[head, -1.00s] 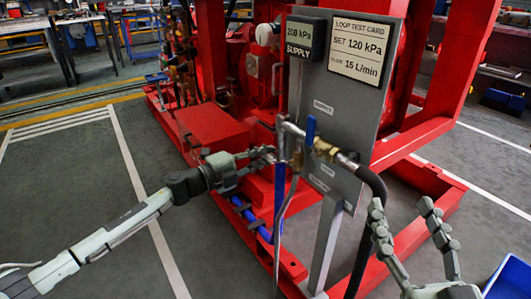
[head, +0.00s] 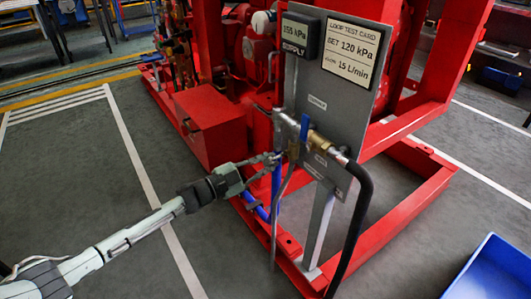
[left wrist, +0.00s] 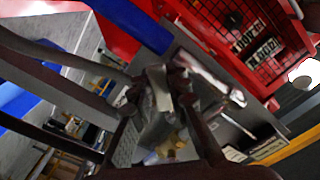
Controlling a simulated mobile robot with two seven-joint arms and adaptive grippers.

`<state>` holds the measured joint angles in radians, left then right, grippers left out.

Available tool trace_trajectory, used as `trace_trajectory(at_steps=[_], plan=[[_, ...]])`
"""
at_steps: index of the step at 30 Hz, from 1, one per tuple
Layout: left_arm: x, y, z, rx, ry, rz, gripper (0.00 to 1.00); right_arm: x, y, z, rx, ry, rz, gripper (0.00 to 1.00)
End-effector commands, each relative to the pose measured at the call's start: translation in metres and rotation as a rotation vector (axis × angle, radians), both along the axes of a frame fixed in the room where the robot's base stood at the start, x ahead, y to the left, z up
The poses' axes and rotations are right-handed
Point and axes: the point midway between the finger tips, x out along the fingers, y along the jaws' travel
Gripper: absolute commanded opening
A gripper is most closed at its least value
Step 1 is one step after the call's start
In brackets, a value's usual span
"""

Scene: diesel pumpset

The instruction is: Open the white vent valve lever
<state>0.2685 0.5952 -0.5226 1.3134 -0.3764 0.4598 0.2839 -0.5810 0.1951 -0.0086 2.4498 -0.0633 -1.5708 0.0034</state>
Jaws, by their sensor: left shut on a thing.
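My left gripper (head: 276,158) reaches in from the left to the pipework at the lower left edge of the grey panel. It is shut on a small pale piece, which I take to be the white vent valve lever (left wrist: 158,90); it shows between the dark fingers in the left wrist view. In the head view the fingers hide most of that lever, so its angle cannot be told. A blue lever (head: 304,128) stands upright on the brass valve (head: 318,141), just right of the gripper. My right gripper is not in view.
The grey panel (head: 345,110) carries a supply display (head: 299,36) reading 155 kPa and a loop test card (head: 351,50) saying 120 kPa. A black hose (head: 357,215) hangs on the right. The red frame (head: 425,195) surrounds them. A blue tray (head: 490,270) is at lower right.

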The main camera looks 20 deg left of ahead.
Motion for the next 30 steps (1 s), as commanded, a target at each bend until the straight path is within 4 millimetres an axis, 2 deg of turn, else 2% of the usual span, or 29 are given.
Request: trace_trajectory(at_steps=[9, 18, 30], plan=[[-0.01, -0.011, -0.007, -0.197, 0.156, -0.001, 0.0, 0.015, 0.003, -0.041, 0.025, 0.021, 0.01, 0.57], [-0.019, -0.024, -0.013, -0.396, 0.311, -0.001, 0.0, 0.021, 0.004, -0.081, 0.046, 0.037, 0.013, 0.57], [-0.027, -0.033, -0.016, -0.547, 0.429, -0.001, 0.0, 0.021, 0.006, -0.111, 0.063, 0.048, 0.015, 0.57]])
